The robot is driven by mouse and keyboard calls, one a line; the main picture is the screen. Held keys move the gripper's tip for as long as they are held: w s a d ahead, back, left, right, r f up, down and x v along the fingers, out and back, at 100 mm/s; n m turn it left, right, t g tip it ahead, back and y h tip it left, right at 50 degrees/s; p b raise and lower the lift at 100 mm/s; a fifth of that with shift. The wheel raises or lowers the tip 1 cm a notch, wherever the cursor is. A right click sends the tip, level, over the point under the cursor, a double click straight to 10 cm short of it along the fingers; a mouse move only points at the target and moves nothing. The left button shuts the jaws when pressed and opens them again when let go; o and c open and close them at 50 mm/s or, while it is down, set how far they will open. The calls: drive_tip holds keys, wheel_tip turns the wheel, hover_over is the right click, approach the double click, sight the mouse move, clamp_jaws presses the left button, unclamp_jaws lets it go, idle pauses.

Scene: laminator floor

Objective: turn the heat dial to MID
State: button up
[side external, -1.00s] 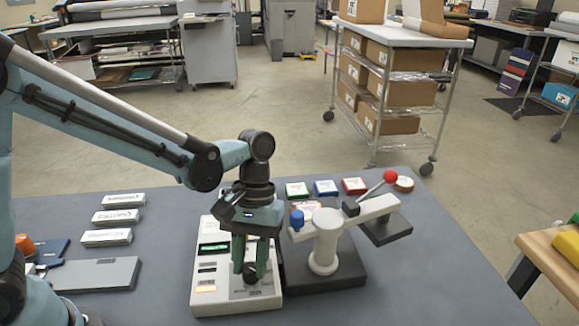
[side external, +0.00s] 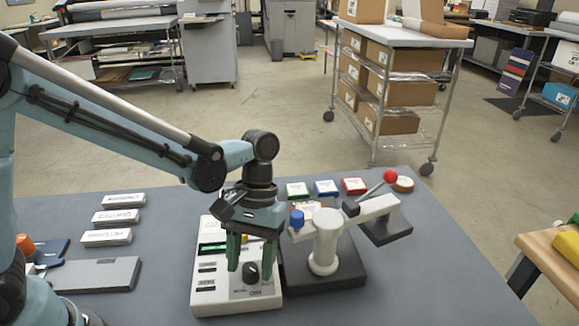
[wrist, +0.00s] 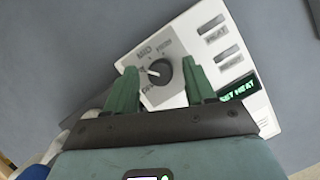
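The heat dial (side external: 251,272) is a round black knob on the white control box (side external: 205,300). In the wrist view the dial (wrist: 161,73) has a white pointer mark aimed roughly left. Small printed labels surround it; one at the upper left seems to read MID, but they are too blurred to match surely with the pointer. My gripper (side external: 250,270) is open over the box, its green fingers on either side of the dial. In the wrist view my gripper (wrist: 159,80) shows gaps between both fingers and the knob. A green-lit display (wrist: 237,93) reads something like SET HEAT.
A white lever press (side external: 325,250) with a red-knobbed handle (side external: 390,176) stands close right of the box. Green, blue and red blocks (side external: 326,188) lie behind it. Labelled grey bars (side external: 115,217) lie left. The grey table is clear at front right.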

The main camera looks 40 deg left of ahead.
drive_tip(key=v, duration=1.2)
drive_tip(key=shift+o, duration=0.4)
drive_tip(key=shift+s, duration=0.1)
drive_tip(key=t+y, duration=0.2)
drive_tip(key=t, duration=0.2)
approach(250, 267)
drive_tip(key=shift+s+a+f, duration=0.1)
drive_tip(key=shift+f, duration=2.3)
drive_tip(key=shift+a+f, duration=0.1)
drive_tip(key=shift+f, duration=2.3)
drive_tip(key=shift+c, duration=0.5)
drive_tip(key=c, duration=1)
